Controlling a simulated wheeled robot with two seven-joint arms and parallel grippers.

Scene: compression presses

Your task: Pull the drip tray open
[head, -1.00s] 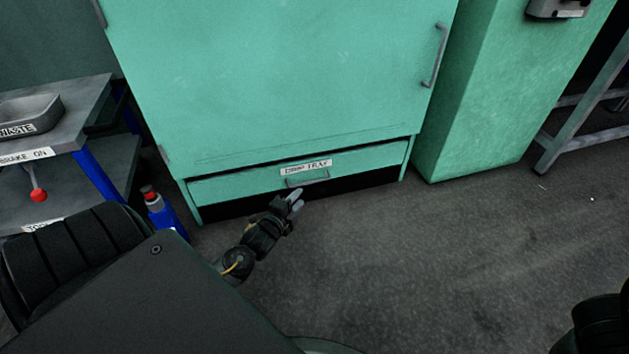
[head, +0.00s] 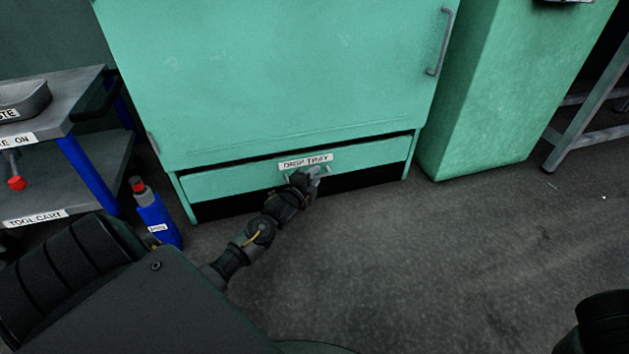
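The drip tray (head: 235,181) is a green drawer front with a "DRIP TRAY" label, low in the green press cabinet (head: 270,80). A dark gap shows along its top edge and a black band below it. Its grey handle (head: 327,169) sits under the label and is mostly hidden behind my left gripper. My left gripper (head: 314,173) is at the handle, its fingertips overlapping it in the head view; whether they are around it or shut on it I cannot tell. My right gripper is out of view; only a dark piece of my body shows at the lower right.
A tool cart (head: 37,218) with blue legs stands at the left. A blue bottle (head: 157,222) with a red cap is on the floor between cart and cabinet. A green column (head: 480,110) and a grey metal frame (head: 580,117) stand right. Floor in front is clear.

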